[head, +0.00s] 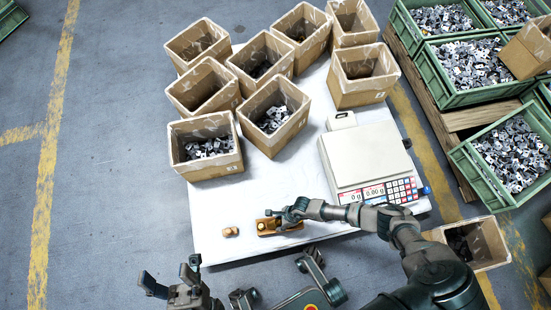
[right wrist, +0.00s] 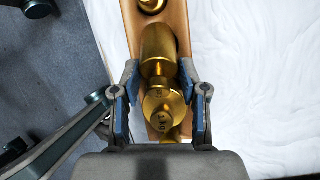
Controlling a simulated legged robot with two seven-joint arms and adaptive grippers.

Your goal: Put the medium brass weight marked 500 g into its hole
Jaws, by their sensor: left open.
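A wooden weight block (head: 292,229) lies near the front edge of the white table, with brass weights in it. A small brass weight (head: 230,231) lies apart on the table, left of the block; its marking is too small to read. My right gripper (head: 292,214) is over the block's right end. In the right wrist view its fingers (right wrist: 159,80) are on both sides of a brass weight (right wrist: 158,45) at the block; whether they press on it or on the block is unclear. My left gripper (head: 170,279) is open and empty, off the table's front edge.
A scale (head: 362,160) stands right of the block. Several cardboard boxes (head: 215,171) fill the back of the table, some holding metal parts. Green crates (head: 478,165) stand at the right. The table between the boxes and the block is clear.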

